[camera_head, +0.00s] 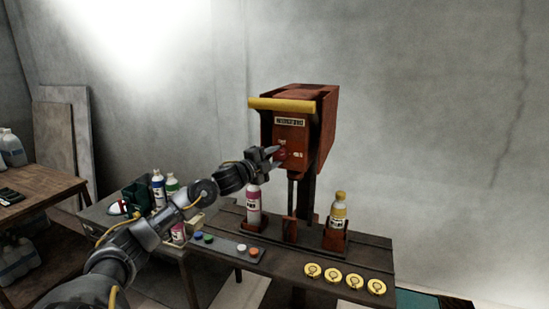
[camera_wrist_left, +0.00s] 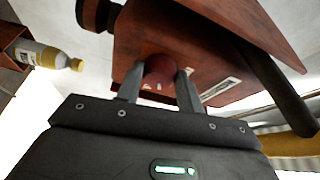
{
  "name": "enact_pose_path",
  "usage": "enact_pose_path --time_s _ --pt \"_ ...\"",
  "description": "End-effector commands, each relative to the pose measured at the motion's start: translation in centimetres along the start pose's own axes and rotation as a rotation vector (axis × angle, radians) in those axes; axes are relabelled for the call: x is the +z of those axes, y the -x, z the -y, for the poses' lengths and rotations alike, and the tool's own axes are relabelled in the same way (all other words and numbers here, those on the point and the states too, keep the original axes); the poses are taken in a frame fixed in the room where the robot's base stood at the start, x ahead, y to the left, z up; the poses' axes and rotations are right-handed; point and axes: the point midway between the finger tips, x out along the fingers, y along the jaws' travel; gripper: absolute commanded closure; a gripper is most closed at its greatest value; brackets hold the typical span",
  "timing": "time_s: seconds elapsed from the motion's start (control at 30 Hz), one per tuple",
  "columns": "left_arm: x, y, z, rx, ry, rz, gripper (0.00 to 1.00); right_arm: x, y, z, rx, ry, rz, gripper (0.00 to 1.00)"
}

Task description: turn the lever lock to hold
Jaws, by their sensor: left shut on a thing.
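A rust-red machine (camera_head: 325,115) stands on the dark table, with a yellow bar across its upper front. A red knob on its front face, which looks like the lever lock (camera_wrist_left: 158,70), sits between my left fingers in the left wrist view. My left gripper (camera_head: 277,155) is shut on this knob. In the head view the gripper covers most of the knob, and small white marks show beside it on the face. I cannot read which setting the lock is at. My right gripper is not in view.
A pink-labelled bottle (camera_head: 253,205) stands just below my left gripper. A yellow-labelled bottle (camera_head: 338,212) stands in a red holder to the right. Colored buttons (camera_head: 240,247) and several yellow discs (camera_head: 345,280) lie along the table front. Side tables with bottles are at left.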

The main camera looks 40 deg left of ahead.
Motion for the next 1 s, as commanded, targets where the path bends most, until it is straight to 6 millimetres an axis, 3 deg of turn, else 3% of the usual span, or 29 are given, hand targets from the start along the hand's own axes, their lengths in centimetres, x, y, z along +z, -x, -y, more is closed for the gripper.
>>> enact_pose_path --time_s 0.5,1.0 --pt "-0.1 0.0 0.6 0.139 -0.336 0.000 0.86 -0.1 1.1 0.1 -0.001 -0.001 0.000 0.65" --pt "-0.2 -0.1 0.5 0.173 -0.413 -0.001 0.86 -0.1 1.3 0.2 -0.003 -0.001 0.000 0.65"
